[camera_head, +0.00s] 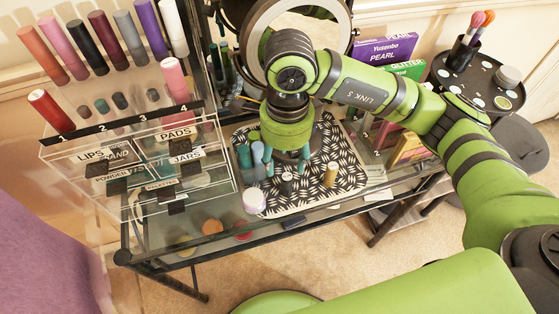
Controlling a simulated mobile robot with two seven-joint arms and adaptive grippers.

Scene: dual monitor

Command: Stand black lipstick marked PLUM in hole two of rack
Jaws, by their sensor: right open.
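The clear rack (222,172) stands at the left, with a black strip numbered 1 to 4. A red tube leans at number 1 and a pink tube stands at number 4. I see no tall tube at number 2 (102,131). A small black lipstick (287,183) stands on the patterned tray (318,196); any PLUM mark is too small to read. My right gripper (286,166) points down over the tray, open, with its fingertips just above and around the black lipstick's top; I cannot tell if they touch. My left gripper is out of view.
A gold tube (331,174) stands right of the black lipstick. Teal tubes (244,156) stand close left of my gripper, and a white jar (254,201) sits at the tray's front left. A round mirror (262,22) stands behind. Tall tubes line the rack's top.

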